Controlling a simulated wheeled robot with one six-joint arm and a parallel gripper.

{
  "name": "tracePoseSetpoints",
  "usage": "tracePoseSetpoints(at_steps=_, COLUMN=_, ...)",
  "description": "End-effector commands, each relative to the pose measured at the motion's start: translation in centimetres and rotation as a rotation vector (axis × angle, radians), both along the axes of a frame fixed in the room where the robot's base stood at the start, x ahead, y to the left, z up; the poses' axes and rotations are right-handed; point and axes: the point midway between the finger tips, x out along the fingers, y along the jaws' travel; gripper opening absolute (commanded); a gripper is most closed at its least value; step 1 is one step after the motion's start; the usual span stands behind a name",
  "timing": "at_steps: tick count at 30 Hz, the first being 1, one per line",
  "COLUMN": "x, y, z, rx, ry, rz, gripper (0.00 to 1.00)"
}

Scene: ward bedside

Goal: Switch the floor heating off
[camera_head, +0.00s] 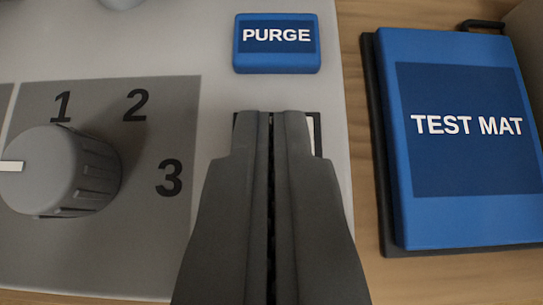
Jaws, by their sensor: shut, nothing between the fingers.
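My gripper (272,118) is shut and empty, pointing away from me over a light grey panel (215,20). Its fingertips cover most of a small dark-framed part with a pale face (312,135) on the panel. Only slivers of this part show at its top and right edges, so I cannot tell what it is, how it is set or whether the fingers touch it. No label for floor heating is visible.
A blue PURGE button (277,44) lies just beyond the fingertips. A grey rotary knob (58,170), marked 1, 2 and 3, is at the left; its white pointer faces left. A blue TEST MAT block (460,218) with a dark edge lies on the wooden surface (362,215) at the right.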

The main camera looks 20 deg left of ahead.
Motion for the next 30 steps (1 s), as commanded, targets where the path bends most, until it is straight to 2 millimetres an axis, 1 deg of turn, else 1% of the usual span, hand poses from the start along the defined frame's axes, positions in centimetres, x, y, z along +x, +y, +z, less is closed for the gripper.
tracePoseSetpoints(at_steps=5, x=0.2, y=0.1, z=0.0, rx=0.0, ry=0.0, rz=0.0, gripper=0.0)
tracePoseSetpoints(at_steps=16, x=1.4, y=0.5, z=0.4, rx=0.0, ry=0.0, rz=0.0, gripper=0.0)
tracePoseSetpoints(at_steps=26, x=1.5, y=0.5, z=0.4, rx=0.0, ry=0.0, rz=0.0, gripper=0.0)
tracePoseSetpoints(at_steps=30, x=1.8, y=0.7, z=1.1, rx=0.0, ry=0.0, rz=0.0, gripper=0.0)
